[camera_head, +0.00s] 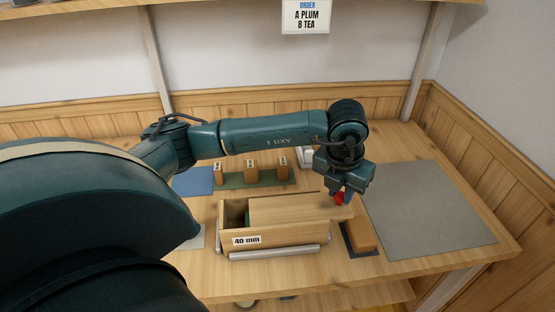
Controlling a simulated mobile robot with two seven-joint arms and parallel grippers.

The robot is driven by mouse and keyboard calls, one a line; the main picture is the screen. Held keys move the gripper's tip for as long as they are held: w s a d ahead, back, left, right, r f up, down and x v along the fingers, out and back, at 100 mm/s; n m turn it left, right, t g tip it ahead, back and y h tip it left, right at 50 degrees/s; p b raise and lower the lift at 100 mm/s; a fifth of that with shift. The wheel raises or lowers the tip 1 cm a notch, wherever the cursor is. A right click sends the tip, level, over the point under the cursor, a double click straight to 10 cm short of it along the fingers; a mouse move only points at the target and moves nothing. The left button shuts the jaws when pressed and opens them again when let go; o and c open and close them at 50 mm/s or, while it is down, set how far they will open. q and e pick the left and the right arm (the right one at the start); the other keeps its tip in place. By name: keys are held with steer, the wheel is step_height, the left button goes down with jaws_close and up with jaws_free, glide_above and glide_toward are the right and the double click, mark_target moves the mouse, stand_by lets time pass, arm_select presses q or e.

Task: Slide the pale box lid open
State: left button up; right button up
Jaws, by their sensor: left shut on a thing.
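The pale wooden box (285,239) stands at the middle of the table with a "40 mm" label on its front. Its pale lid (290,210) sits shifted to the right and sticks out past the box's right end. The left end of the box is uncovered, showing a dark inside with a bit of green. My left gripper (341,196) points down over the lid's right end and is shut on a small red knob (339,199). The fingertips partly hide the knob. My right gripper is not in view.
A brown block (360,235) on a dark pad stands close right of the box. Several labelled blocks stand on a green mat (234,181) behind it. A blue mat (196,181) lies at left. A grey mat (432,207) is empty at right. A metal bar (275,253) runs along the box's front.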

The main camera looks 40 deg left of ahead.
arm_select(q)
steer(key=shift+w+d+b, duration=0.65)
steer(key=shift+w+d, duration=1)
steer(key=shift+w, duration=0.25)
steer(key=shift+w+d+b, duration=0.75)
steer(key=shift+w+d, duration=1)
steer(key=shift+w, duration=0.35)
steer(key=shift+w+d+b, duration=0.4)
steer(key=shift+w+d, duration=0.45)
steer(key=shift+w, duration=0.05)
steer(key=shift+r, duration=0.1)
steer(key=o, duration=0.9)
steer(key=shift+w, duration=0.1)
steer(key=shift+c, duration=0.2)
steer(key=shift+o, duration=0.4)
